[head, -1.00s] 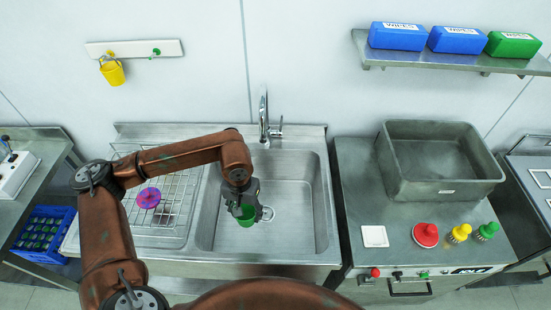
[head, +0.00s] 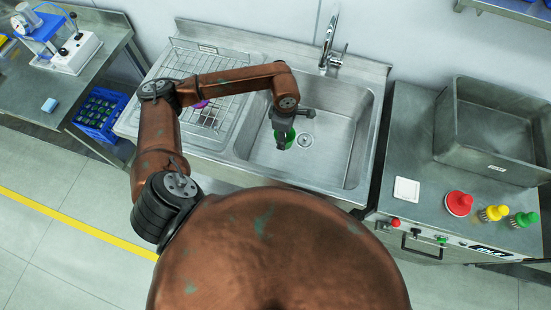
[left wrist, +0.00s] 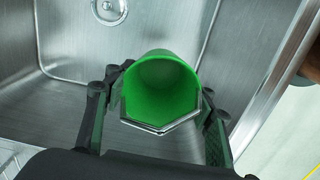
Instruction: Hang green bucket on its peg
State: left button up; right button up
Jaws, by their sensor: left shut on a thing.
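The green bucket (head: 284,138) is in the sink basin area, mostly hidden behind my left gripper (head: 286,124) in the head view. In the left wrist view the bucket (left wrist: 162,88) shows its open mouth toward the camera, with a metal handle folded along its rim. My left gripper (left wrist: 155,125) has a finger on either side of the bucket and is shut on it. The bucket is over or in the basin; its height above the floor is hard to tell. The peg rail is out of view now. My right gripper is not in view.
The sink (head: 340,160) has a faucet (head: 331,45) behind it and a wire rack (head: 205,80) at its left. A grey tub (head: 490,130) and red, yellow and green knobbed items (head: 460,203) stand on the right counter. A blue crate (head: 100,112) is at left.

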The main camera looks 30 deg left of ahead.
pick_arm(q)
jog(key=a+f+n, duration=0.3)
jog(key=f+n, duration=0.5)
jog(key=n, duration=0.7)
jog(key=shift+s+a+f, duration=0.15)
jog(key=shift+a+f, duration=0.25)
jog(key=shift+f, duration=4.8)
jog(key=shift+f, duration=0.1)
jog(key=shift+f, duration=0.15)
jog(key=o, duration=1.2)
notch_tip(320, 180, up, 8)
jog(key=shift+s, duration=0.15)
